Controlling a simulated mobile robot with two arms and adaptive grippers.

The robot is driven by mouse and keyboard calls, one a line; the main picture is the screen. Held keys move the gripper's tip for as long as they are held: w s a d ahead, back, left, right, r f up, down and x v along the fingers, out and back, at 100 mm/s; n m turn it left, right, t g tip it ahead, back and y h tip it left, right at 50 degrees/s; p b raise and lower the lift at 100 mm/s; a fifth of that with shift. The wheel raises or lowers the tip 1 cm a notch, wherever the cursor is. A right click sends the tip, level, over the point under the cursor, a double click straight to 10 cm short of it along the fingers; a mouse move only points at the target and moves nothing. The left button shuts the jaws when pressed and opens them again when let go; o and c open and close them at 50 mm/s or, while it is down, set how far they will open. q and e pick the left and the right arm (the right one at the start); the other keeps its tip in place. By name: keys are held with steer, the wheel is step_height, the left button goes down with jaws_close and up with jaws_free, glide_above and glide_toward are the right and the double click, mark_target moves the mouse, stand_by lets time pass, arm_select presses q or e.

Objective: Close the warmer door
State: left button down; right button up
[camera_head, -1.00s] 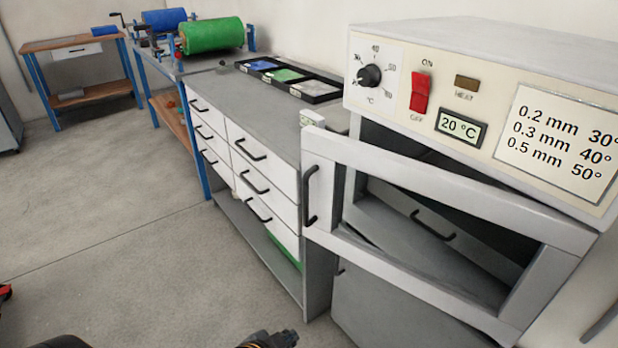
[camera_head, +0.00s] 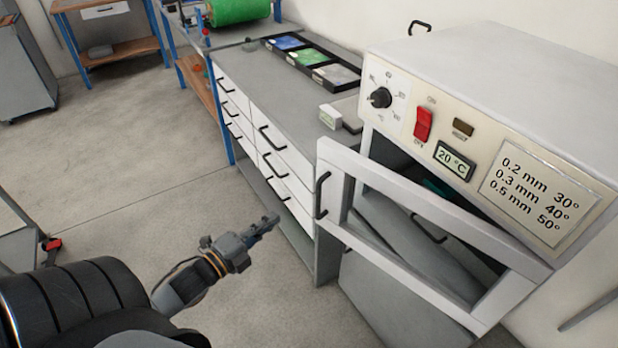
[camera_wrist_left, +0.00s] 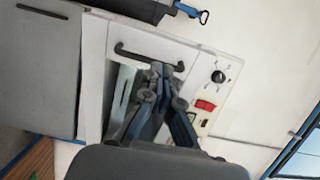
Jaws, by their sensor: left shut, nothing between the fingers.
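The warmer (camera_head: 500,75) is a light grey box at the right of the head view, with a dial, a red switch and a display reading 20 °C. Its framed door (camera_head: 420,206) stands open, swung out toward me, with a dark handle (camera_head: 321,196) on its left side. My left gripper (camera_head: 272,222) is shut and empty, to the left of the handle and apart from it. In the left wrist view the fingers (camera_wrist_left: 162,75) show in front of the door, with the handle (camera_wrist_left: 148,58) just beyond them. My right gripper is not in view.
A bench with white drawers (camera_head: 285,158) stands left of the warmer. A black tray with coloured pieces (camera_head: 313,56) and a small pale box (camera_head: 330,116) lie on its top. A trolley edge (camera_head: 22,245) is at the far left. The floor (camera_head: 120,170) between is clear.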

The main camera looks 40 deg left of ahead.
arm_select(q)
steer(key=w+d, duration=0.1)
steer(key=w, duration=1.2)
steer(key=shift+w+d+r, duration=0.15)
steer(key=shift+w+d, duration=0.25)
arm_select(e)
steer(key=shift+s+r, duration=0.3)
